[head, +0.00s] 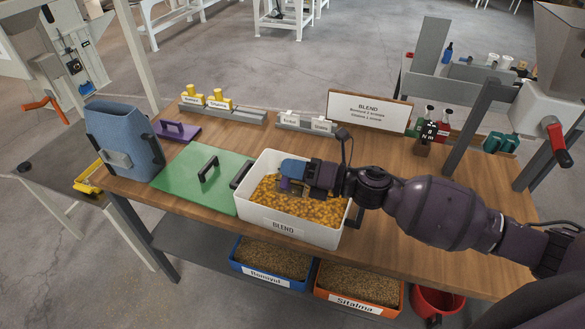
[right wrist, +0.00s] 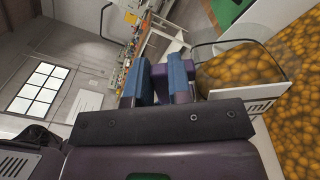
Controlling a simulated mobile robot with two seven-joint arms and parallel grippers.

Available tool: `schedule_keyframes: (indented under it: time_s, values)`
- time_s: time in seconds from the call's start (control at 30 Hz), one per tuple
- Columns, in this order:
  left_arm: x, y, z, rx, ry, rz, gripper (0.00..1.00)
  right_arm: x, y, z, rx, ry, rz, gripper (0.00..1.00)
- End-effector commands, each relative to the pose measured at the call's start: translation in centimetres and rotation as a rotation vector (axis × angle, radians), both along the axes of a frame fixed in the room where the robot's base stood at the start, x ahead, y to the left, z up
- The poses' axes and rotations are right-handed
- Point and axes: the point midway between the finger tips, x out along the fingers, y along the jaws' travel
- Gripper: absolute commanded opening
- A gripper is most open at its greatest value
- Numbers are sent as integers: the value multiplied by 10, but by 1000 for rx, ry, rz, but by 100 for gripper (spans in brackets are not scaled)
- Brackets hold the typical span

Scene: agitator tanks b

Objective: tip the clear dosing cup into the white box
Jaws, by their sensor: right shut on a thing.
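The white box (head: 322,236), labelled BLEND, stands open on the wooden table and holds orange-yellow pellets. My right gripper (head: 290,172) is above the box, its fingers over the pellets. It is shut on the clear dosing cup (head: 293,188), which is mostly hidden by the fingers in the head view. Pellets show in or through the cup; I cannot tell which. My left gripper is out of view.
A green board with a handle (head: 200,180) lies left of the box. A blue bin (head: 124,140) stands at the table's left end. A BLEND sign (head: 369,112) stands behind. Below are a blue crate (head: 271,279) and an orange crate (head: 360,304) of grain.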

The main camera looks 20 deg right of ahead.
Motion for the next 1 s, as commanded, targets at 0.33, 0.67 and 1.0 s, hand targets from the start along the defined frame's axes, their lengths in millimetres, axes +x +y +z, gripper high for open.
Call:
schedule_keyframes:
  time_s: [0.33, 0.67, 1.0]
  values:
    - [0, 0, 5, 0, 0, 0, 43, 4, -2, 2, 41, 58, 0, 0]
    - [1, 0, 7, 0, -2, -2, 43, 6, -4, 2, 52, 75, 0, 0]
    - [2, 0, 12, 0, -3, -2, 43, 11, -7, 2, 96, 141, 0, 0]
